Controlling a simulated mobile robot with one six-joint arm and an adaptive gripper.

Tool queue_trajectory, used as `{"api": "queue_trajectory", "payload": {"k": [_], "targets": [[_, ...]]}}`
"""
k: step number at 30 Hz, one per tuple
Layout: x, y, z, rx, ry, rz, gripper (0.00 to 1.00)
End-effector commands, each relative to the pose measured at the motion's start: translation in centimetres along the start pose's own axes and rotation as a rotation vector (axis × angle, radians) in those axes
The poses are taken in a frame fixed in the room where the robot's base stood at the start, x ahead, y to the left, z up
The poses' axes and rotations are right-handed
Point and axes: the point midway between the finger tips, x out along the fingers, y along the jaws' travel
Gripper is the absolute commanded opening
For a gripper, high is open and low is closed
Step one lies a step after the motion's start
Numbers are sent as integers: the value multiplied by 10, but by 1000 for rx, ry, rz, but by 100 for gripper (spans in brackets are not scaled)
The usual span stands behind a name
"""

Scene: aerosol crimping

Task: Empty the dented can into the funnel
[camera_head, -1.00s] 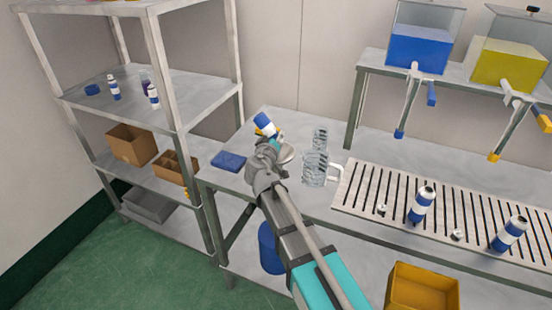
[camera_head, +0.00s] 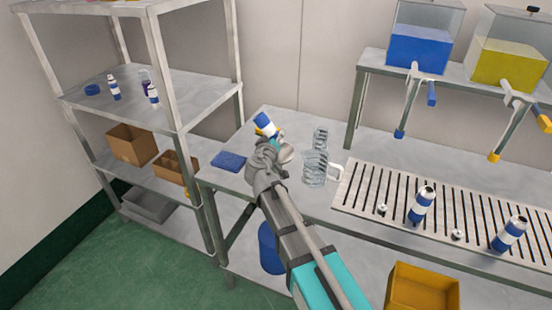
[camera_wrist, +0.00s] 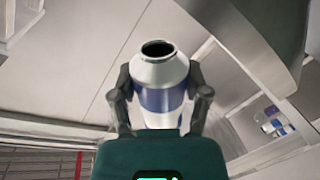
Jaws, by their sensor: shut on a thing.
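My gripper (camera_head: 268,138) is shut on a white can with a blue band (camera_head: 264,122), held above the back left of the bench. The can is tilted in the head view. In the wrist view the can (camera_wrist: 161,72) sits between the two fingers (camera_wrist: 162,100), its dark open mouth facing up in the picture. I cannot make out a dent. A grey rounded piece (camera_head: 286,155), perhaps the funnel, shows just right of my wrist; my arm hides part of that area. I cannot tell whether the can's mouth is over it.
Clear jugs (camera_head: 315,168) stand right of my gripper. A blue mat (camera_head: 229,160) lies to its left. Two cans (camera_head: 421,205) (camera_head: 509,233) stand on the slatted rack (camera_head: 385,200). A metal shelf (camera_head: 150,90) stands at left, and blue and yellow tanks (camera_head: 418,50) (camera_head: 507,62) at back right.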

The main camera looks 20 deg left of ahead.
Motion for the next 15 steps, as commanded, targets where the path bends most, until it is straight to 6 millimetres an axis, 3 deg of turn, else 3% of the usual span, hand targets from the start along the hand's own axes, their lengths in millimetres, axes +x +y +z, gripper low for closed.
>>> {"api": "queue_trajectory", "payload": {"k": [8,15], "targets": [[0,0,-1,-16,-3,0,5],[0,-1,-8,-147,-29,0,5]]}}
